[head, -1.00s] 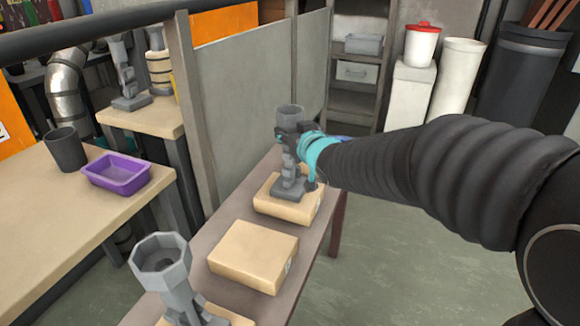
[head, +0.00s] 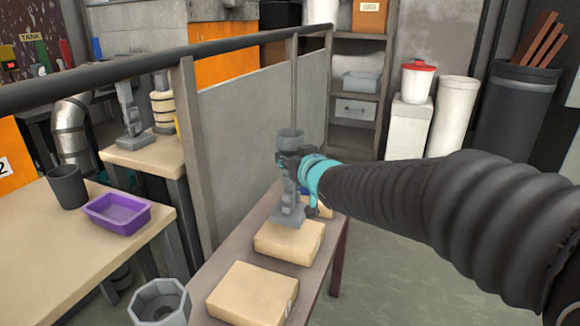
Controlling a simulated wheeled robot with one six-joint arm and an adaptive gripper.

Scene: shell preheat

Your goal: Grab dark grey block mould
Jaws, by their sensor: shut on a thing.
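The dark grey block mould (head: 289,196) is a tall stepped piece with a round cup on top and a flat foot. My gripper (head: 285,160) is shut on its upper part, just below the cup, from the right. The mould is upright. Its foot appears raised a little above the far part of a tan block (head: 289,242). The teal band of my wrist hides some of what lies behind.
Another tan block (head: 252,291) and a lighter grey octagonal cup (head: 160,301) are nearer on the narrow bench (head: 331,246). A partition (head: 236,135) runs along its left. A purple tray (head: 117,212) and dark cup (head: 68,186) stand on the left table.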

